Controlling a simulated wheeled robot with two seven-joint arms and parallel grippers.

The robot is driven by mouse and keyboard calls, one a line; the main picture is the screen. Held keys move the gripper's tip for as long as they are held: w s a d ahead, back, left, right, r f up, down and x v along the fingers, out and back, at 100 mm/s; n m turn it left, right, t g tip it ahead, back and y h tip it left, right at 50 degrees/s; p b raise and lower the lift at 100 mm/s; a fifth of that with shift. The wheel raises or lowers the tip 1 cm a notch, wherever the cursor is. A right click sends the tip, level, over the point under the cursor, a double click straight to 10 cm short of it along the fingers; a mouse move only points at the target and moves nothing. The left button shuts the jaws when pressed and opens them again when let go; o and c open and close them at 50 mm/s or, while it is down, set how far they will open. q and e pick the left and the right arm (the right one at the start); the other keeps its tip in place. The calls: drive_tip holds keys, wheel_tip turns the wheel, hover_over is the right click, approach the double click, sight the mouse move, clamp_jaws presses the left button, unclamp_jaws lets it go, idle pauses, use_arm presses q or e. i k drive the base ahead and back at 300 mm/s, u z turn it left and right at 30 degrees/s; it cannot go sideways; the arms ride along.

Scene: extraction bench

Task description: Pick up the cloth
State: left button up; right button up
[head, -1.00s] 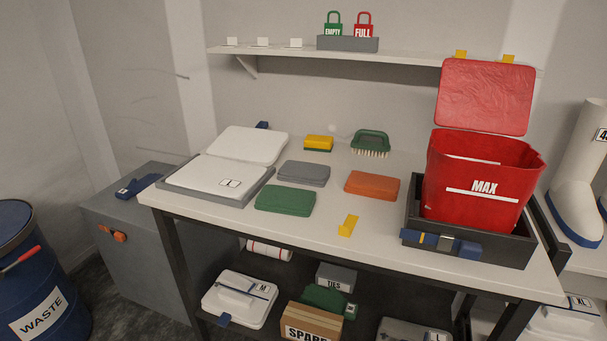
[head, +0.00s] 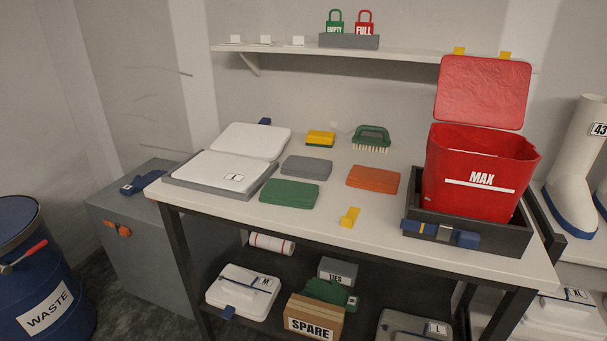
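Three flat, rounded pads lie on the bench top: a green pad (head: 289,194), a grey pad (head: 307,167) and an orange pad (head: 373,179). They look like folded cloths, but I cannot tell for sure which one is the cloth. The grey pad lies behind the green one, and the orange pad lies to their right. They are apart from each other. Neither of my grippers shows in the head view.
The open white case (head: 222,172) in a grey tray stands left of the pads. A yellow sponge (head: 320,138) and green brush (head: 371,138) lie behind. A red MAX bin (head: 470,180) in a dark tray stands right. A small yellow piece (head: 350,217) lies near the front edge.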

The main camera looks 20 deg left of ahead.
sight(317, 169)
drive_tip(key=z, duration=0.1)
drive_tip(key=k, duration=0.35)
drive_tip(key=u, duration=0.9)
drive_tip(key=i, duration=0.75)
drive_tip(key=z, duration=0.55)
